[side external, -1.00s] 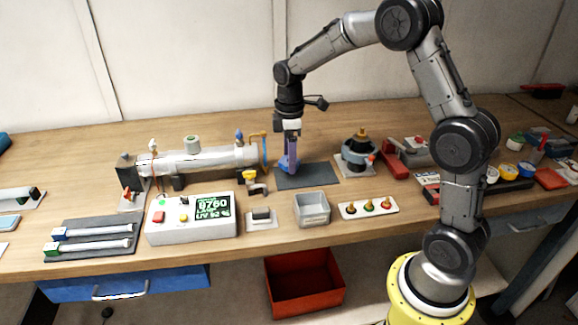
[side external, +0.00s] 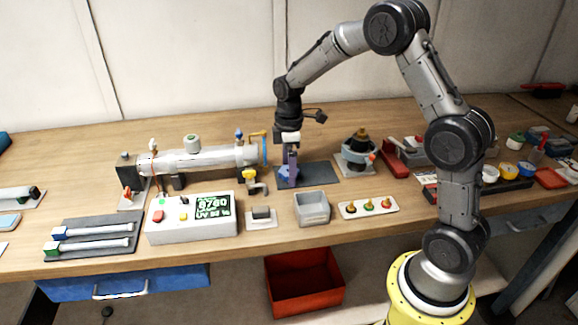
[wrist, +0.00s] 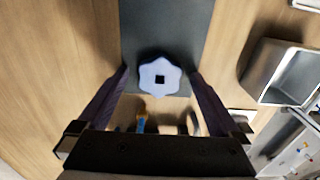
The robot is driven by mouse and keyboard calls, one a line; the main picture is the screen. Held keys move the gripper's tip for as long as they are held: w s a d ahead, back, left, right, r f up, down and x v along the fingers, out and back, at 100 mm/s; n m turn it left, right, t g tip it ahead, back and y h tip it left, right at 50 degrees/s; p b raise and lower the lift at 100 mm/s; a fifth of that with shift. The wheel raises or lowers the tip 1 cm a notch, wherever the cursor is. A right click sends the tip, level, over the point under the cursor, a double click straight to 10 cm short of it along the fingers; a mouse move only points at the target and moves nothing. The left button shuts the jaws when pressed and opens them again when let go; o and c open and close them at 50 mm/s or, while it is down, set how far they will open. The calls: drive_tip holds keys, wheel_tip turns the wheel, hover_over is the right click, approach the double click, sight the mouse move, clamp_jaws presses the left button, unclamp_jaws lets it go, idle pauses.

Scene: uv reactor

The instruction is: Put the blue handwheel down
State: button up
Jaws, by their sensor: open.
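The blue handwheel (wrist: 160,77), a lobed knob with a square hole in its middle, lies flat on the dark mat (wrist: 165,25) in the wrist view, near the mat's end. In the side view the handwheel (side external: 284,173) shows low at the fingers, partly covered by them, on the left part of the mat (side external: 322,174). My gripper (wrist: 159,75) is open, with one finger on each side of the handwheel and apparent gaps between. In the side view my gripper (side external: 291,172) points straight down at the mat.
A clamp-like fixture (side external: 358,152) stands to the right. In front are a grey metal tray (side external: 312,208), a white plate with several knobs (side external: 368,207) and the control box (side external: 192,219).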

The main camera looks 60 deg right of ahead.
wheel_tip(320, 180, up, 12)
drive_tip(key=s+a+r+m+t, duration=0.2)
drive_tip(key=s+a+r, duration=0.25)
drive_tip(key=s, duration=0.25)
drive_tip(key=s+a+m+t, duration=0.1)
drive_tip(key=s+a+m, duration=0.1)
drive_tip(key=s, duration=0.7)
drive_tip(key=s+a+m+t, duration=0.2)
drive_tip(key=s+m, duration=0.3)
drive_tip(key=s, duration=0.4)
drive_tip(key=shift+s+a+f+t, duration=0.15)
drive_tip(key=shift+a+f+t, duration=0.25)
drive_tip(key=shift+a, duration=0.3)
